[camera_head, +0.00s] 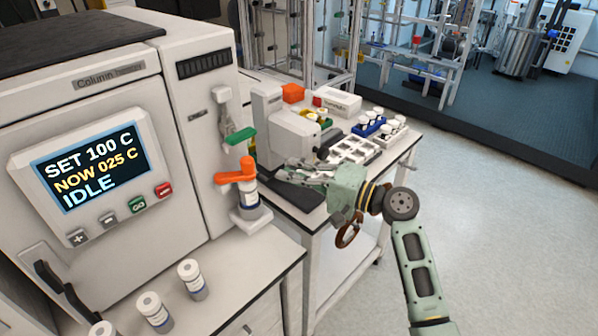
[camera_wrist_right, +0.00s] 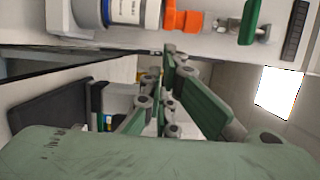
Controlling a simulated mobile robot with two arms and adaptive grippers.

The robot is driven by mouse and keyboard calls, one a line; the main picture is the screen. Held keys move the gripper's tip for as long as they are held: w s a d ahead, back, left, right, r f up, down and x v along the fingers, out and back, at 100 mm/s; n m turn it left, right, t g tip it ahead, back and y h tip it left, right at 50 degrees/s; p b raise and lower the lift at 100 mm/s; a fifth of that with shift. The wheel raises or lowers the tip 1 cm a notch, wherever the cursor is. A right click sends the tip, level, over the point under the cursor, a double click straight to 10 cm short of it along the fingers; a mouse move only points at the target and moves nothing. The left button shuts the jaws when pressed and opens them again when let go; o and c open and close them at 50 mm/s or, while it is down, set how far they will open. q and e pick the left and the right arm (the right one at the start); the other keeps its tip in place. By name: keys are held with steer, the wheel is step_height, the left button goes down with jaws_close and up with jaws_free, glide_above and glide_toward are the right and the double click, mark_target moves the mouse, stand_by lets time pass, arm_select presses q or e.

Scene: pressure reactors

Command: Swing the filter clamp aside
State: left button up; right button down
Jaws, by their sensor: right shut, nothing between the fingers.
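An orange clamp-like part (camera_head: 237,176) projects left from the top of a white canister (camera_head: 249,199) at the column unit's right side. A green lever (camera_head: 239,136) sits above it on a metal fitting. I cannot tell for certain which part is the filter clamp. In the right wrist view the orange part (camera_wrist_right: 183,20), the canister (camera_wrist_right: 126,12) and the green lever (camera_wrist_right: 250,22) lie along the top edge. My right gripper (camera_head: 287,172) is shut and empty, to the right of the canister and apart from it; it also shows in the wrist view (camera_wrist_right: 168,62). My left gripper is not in view.
The column unit (camera_head: 190,130) has a screen (camera_head: 90,167) reading IDLE. Several white-capped vials (camera_head: 191,279) stand on the front bench. Behind my right gripper, a side table holds a grey instrument (camera_head: 288,140), racks (camera_head: 352,149) and boxes. Floor at right is clear.

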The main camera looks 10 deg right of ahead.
steer(key=p+x, duration=0.1)
steer(key=x, duration=0.5)
stand_by(0.3)
